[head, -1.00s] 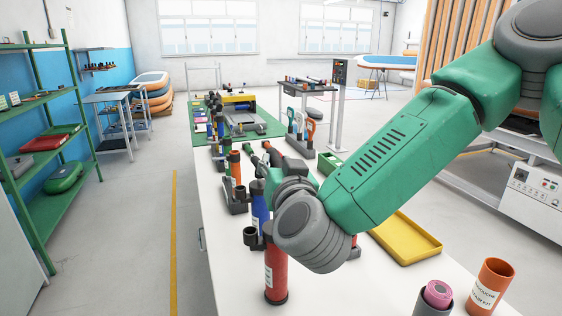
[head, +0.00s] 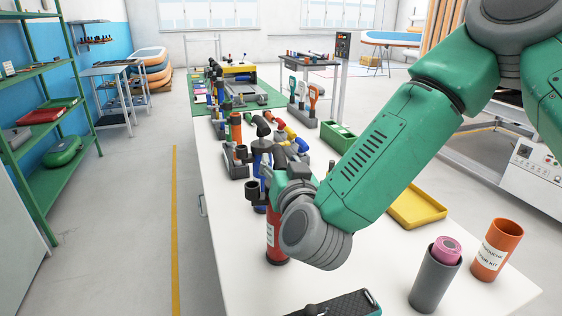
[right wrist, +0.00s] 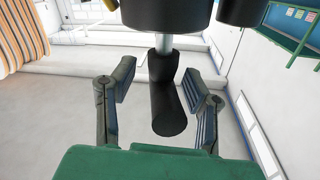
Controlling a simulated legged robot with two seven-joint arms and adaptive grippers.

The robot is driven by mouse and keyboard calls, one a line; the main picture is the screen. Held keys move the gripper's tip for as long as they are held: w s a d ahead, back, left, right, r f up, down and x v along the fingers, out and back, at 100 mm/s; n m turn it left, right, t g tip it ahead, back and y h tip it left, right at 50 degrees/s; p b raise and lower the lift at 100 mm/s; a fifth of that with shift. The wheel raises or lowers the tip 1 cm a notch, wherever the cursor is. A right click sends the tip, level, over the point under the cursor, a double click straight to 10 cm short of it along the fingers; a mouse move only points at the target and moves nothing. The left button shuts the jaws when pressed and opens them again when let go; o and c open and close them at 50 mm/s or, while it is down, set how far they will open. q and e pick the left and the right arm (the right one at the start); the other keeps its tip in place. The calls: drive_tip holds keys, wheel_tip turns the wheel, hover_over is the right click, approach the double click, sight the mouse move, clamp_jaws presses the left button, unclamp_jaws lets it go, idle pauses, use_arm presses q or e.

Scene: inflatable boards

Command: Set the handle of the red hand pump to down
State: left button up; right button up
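The red hand pump (head: 274,238) stands upright on the near left part of the white workbench in the head view, with a white label. Its top is partly hidden behind my right gripper and wrist. A black handle end (head: 252,191) sticks out to the left of its top. My right gripper (head: 270,176) is at the pump's top. In the right wrist view, the gripper (right wrist: 163,98) is open, its two fingers apart on either side of a black handle (right wrist: 167,108). A short silver rod (right wrist: 164,43) shows above the handle. My left gripper is not in view.
A blue pump (head: 261,160) and an orange one (head: 235,130) stand close behind. A yellow tray (head: 418,207), grey cup (head: 436,280) and orange cup (head: 492,250) are to the right. A dark flat item (head: 340,304) lies at the near edge. White bench (head: 370,262) is clear between.

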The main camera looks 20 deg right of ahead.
drive_tip(key=shift+s+d+r, duration=0.1)
drive_tip(key=shift+d+r, duration=0.05)
drive_tip(key=shift+d, duration=0.25)
drive_tip(key=shift+s+d, duration=0.1)
drive_tip(key=shift+s, duration=0.2)
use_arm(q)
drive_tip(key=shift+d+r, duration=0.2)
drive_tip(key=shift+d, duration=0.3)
use_arm(e)
drive_tip(key=s+a, duration=0.1)
drive_tip(key=s, duration=1)
drive_tip(key=shift+a, duration=0.2)
